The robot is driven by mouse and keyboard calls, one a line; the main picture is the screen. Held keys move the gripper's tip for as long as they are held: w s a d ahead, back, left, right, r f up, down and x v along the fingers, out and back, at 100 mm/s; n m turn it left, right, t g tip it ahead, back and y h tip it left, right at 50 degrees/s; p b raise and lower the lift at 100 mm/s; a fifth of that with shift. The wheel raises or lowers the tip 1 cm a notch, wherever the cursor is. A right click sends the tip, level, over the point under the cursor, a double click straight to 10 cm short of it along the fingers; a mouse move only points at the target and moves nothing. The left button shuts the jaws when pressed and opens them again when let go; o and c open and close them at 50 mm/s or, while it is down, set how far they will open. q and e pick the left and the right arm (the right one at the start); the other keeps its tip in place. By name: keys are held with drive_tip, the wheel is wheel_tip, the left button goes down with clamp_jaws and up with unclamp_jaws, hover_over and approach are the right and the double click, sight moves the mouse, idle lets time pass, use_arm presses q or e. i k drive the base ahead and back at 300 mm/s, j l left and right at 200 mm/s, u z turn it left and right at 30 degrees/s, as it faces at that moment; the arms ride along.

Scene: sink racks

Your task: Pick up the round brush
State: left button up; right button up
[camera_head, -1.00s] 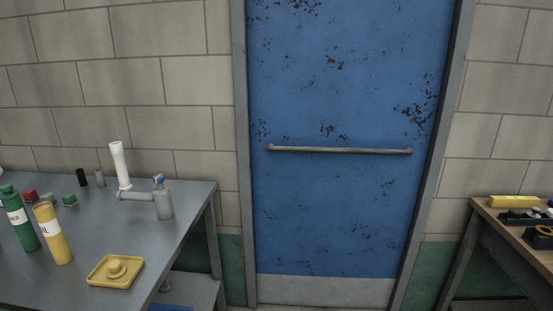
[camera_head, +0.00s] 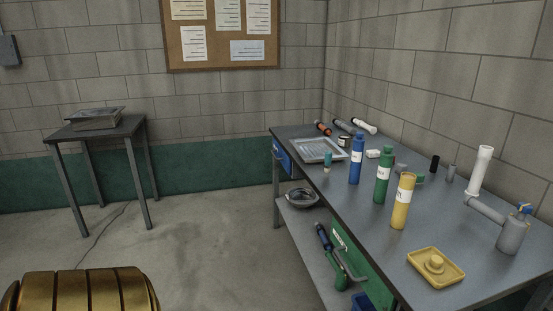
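I cannot say for certain which thing is the round brush. A yellow square tray (camera_head: 451,277) with a round yellow knob-like piece (camera_head: 435,263) in it lies at the near edge of the grey workbench (camera_head: 355,212). Neither of my grippers is in view. A gold ribbed part at the bottom left looks like my own arm.
Blue (camera_head: 357,160), green (camera_head: 383,176) and yellow (camera_head: 403,203) bottles stand on the bench. A white and grey pipe fitting (camera_head: 480,172) is at the right. A lower shelf holds a grey bowl (camera_head: 303,197). A small table (camera_head: 95,132) stands left; the floor between is clear.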

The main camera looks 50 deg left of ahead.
sight(328, 154)
drive_tip(key=u, duration=1.35)
